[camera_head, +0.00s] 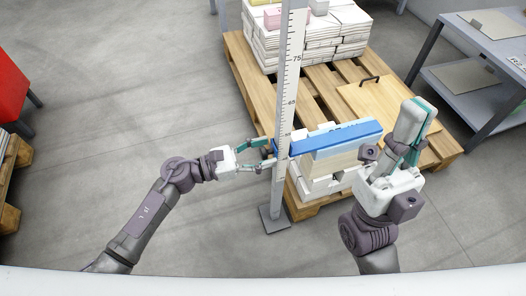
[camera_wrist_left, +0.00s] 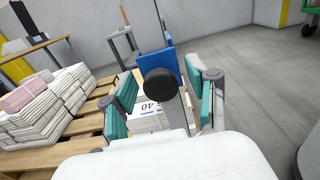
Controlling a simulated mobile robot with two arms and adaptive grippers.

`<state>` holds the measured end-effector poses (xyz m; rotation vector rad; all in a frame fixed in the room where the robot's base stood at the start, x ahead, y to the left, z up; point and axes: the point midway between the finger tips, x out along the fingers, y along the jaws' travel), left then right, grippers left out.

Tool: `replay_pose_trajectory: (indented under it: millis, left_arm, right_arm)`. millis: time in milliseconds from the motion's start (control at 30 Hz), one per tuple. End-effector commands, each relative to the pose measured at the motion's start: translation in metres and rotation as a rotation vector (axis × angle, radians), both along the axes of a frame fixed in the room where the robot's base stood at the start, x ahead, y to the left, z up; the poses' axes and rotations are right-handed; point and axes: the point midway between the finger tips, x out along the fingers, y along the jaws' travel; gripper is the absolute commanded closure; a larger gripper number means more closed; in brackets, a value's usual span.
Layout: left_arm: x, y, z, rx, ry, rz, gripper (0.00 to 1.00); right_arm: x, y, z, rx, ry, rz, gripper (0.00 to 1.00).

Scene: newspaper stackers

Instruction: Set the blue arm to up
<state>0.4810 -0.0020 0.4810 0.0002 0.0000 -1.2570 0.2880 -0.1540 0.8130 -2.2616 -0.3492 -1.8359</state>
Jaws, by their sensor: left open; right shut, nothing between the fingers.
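The blue arm (camera_head: 335,138) is a long blue bar on an upright scale post (camera_head: 292,75). It lies about level above a stack of papers (camera_head: 322,175) near the lower part of the scale. In the left wrist view the blue arm (camera_wrist_left: 158,66) stands behind a round black knob (camera_wrist_left: 160,86). My left gripper (camera_head: 268,156) is open at the post, by the left end of the blue arm. Its fingers are on both sides of the knob; contact is not clear. My right gripper (camera_head: 419,115) is shut and empty, pointing up to the right of the blue arm.
A wooden pallet (camera_head: 250,68) carries more paper stacks (camera_head: 340,38) at the back and a board with a black handle (camera_head: 385,97). A grey table (camera_head: 455,50) stands at the right. A red object (camera_head: 10,85) is at far left. The floor at left is clear.

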Motion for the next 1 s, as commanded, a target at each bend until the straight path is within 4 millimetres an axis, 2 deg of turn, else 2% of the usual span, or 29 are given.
replay_pose_trajectory:
  millis: [233, 267, 600, 1000]
  left_arm:
    - [0.0005, -0.0008, 0.0000, 0.000, 0.000, 0.000, 0.42]
    - [0.0004, -0.0007, 0.0000, 0.000, 0.000, 0.000, 0.45]
    - [0.0004, -0.0005, -0.0001, 0.000, 0.001, 0.001, 1.00]
    - [0.0005, -0.0006, 0.0047, 0.000, 0.000, 0.001, 1.00]
  right_arm:
    - [0.0001, 0.0000, -0.0001, 0.000, 0.000, 0.000, 1.00]
    - [0.0002, 0.0001, -0.0001, 0.000, 0.000, 0.000, 1.00]
    - [0.0002, 0.0001, -0.0001, 0.000, 0.000, 0.000, 1.00]
    - [0.0003, -0.0001, 0.0031, 0.000, 0.000, 0.000, 1.00]
